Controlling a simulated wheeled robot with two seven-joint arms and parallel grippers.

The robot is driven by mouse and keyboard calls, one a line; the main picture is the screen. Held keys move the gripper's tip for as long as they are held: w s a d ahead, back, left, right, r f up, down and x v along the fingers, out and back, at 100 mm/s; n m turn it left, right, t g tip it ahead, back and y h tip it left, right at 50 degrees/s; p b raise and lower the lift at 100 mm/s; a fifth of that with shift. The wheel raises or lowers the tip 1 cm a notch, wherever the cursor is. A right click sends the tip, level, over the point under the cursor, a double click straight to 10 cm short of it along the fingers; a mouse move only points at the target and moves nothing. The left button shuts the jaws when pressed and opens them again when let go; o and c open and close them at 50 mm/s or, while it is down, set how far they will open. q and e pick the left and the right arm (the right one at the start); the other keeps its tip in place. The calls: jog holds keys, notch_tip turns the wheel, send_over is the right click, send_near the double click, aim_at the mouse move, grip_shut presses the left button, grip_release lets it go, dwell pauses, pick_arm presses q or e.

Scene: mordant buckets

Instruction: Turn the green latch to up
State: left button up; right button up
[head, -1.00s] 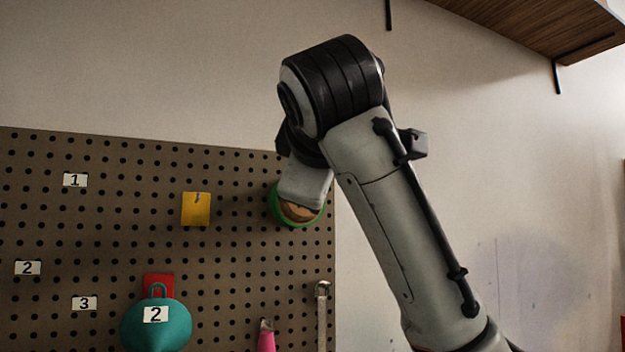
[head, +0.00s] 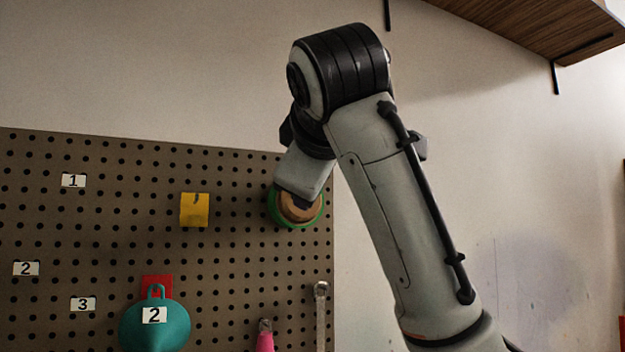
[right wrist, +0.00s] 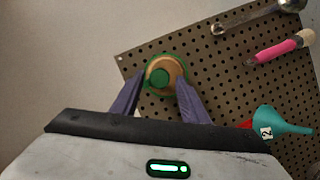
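The green latch (head: 303,214) is a round tan disc with a green rim, mounted near the right edge of the pegboard. In the head view, my right wrist covers its upper part. In the right wrist view the latch (right wrist: 172,68) shows with a green knob on its face, toward the lower left. My right gripper (right wrist: 161,78) is open, its purple fingers spread on either side of the latch's lower part in that view. I cannot tell whether they touch it. Its fingers are hidden in the head view. My left gripper is not in view.
The pegboard (head: 100,230) also holds a yellow block (head: 194,210), a teal funnel (head: 155,330) before a red piece (head: 157,284), a pink-handled tool (head: 265,340) and a metal wrench (head: 320,310). A wooden shelf (head: 540,25) is at the upper right.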

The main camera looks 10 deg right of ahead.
jog(key=shift+s+r, duration=0.1)
jog(key=b+v, duration=0.9)
jog(key=v, duration=0.1)
jog(key=shift+b, duration=0.3)
dwell(0.6)
